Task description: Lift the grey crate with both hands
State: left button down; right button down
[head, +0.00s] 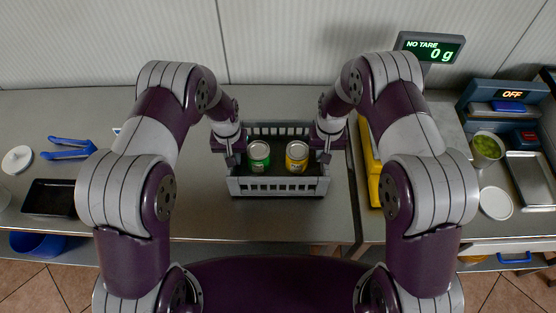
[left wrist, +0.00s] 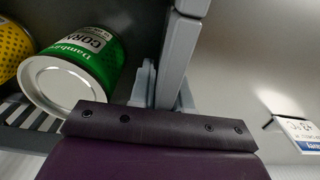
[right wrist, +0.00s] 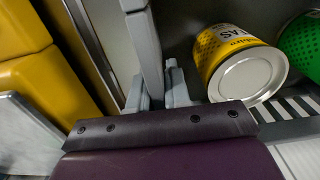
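The grey crate (head: 278,186) has slatted walls and appears level on the metal counter, in the middle of the head view. A green corn can (head: 259,155) and a yellow can (head: 297,156) stand in it. My left gripper (head: 233,158) is at the crate's left wall, and my right gripper (head: 325,156) is at its right wall. In the left wrist view the fingers sit close on both sides of the crate wall (left wrist: 182,50), beside the green can (left wrist: 75,75). The right wrist view shows the same at the opposite wall (right wrist: 146,50), beside the yellow can (right wrist: 240,65).
A yellow object (head: 370,165) stands close to the right of the crate. A scale display (head: 431,46) reads 0 g behind it. Blue-handled tongs (head: 68,147) and a black tray (head: 50,197) lie at the left. The counter directly left of the crate is largely clear.

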pick_arm(q)
jog(key=shift+r, duration=0.1)
pick_arm(e)
jog(key=shift+r, duration=0.1)
